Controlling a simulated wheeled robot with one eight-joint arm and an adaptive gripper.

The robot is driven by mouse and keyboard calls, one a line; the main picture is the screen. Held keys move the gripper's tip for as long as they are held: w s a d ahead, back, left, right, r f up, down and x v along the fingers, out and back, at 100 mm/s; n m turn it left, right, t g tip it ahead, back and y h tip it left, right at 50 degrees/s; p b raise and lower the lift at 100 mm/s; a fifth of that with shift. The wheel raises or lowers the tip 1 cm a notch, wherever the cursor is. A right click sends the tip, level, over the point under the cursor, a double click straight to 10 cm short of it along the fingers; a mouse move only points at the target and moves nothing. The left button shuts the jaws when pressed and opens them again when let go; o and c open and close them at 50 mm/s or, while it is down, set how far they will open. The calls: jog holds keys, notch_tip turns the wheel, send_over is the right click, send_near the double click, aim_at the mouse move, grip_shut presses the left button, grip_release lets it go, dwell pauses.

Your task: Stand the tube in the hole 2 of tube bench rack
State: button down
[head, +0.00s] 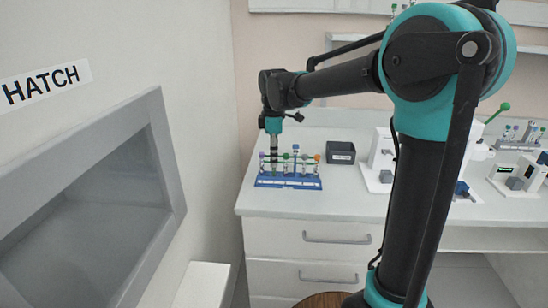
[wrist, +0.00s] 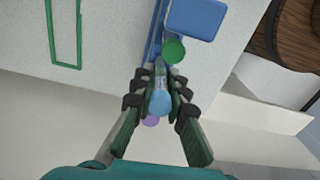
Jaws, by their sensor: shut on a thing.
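The tube bench rack (head: 288,183) is a blue rack with a clear upper part, near the left end of the bench. Several tubes with coloured caps stand in it; an orange cap (head: 317,157) is at its right end. My gripper (head: 273,156) points down over its left part. In the wrist view my gripper (wrist: 160,88) is shut on a light-blue-capped tube (wrist: 161,103). A green cap (wrist: 173,50) and a purple cap (wrist: 151,121) lie on either side of it. The fingers hide the tube's lower end and the hole under it, so I cannot tell whether it is in a hole.
A dark open box (head: 341,152) stands right of the rack. White devices (head: 380,160) stand farther right on the bench. A wall hatch (head: 100,205) is at the left. A green outline (wrist: 65,64) marks the bench top in the wrist view.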

jog(key=shift+f, duration=0.4)
jog(key=c, duration=1.5)
grip_release()
jog(key=shift+o, duration=0.2)
notch_tip(320, 180, up, 12)
